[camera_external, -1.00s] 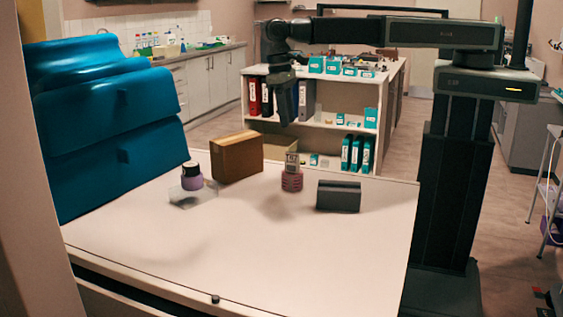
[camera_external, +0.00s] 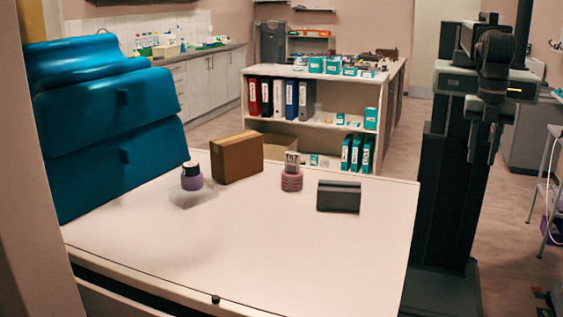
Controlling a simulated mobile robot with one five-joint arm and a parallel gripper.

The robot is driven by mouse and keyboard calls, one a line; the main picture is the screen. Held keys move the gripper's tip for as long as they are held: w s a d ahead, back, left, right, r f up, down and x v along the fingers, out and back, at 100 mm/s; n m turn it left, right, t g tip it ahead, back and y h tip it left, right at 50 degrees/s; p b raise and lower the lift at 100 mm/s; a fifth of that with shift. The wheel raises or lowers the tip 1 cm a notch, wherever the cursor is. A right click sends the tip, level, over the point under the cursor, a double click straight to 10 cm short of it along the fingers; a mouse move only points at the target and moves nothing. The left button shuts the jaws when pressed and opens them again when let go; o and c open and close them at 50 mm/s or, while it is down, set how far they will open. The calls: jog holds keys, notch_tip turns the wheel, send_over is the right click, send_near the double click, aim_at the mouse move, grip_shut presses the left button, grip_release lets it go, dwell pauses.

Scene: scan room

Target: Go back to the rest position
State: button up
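My gripper (camera_external: 483,140) hangs down in front of my dark column at the right, beyond the right edge of the white table (camera_external: 300,255). My arm is folded in close to the column. The fingers point down with what looks like a gap between them, but they are small and dark, so I cannot tell how far apart they are. No held thing shows at the fingertips.
On the table are a cardboard box (camera_external: 237,157), a purple-and-black jar (camera_external: 192,176) on a clear base, a pink stand (camera_external: 291,181) with a label, and a dark grey block (camera_external: 338,196). Blue padding (camera_external: 110,120) is at the left, a shelf unit (camera_external: 315,130) behind.

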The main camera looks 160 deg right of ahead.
notch_tip(320, 180, down, 12)
jog(key=b, duration=1.1)
jog(key=shift+b, duration=0.4)
jog(key=shift+d+r, duration=0.1)
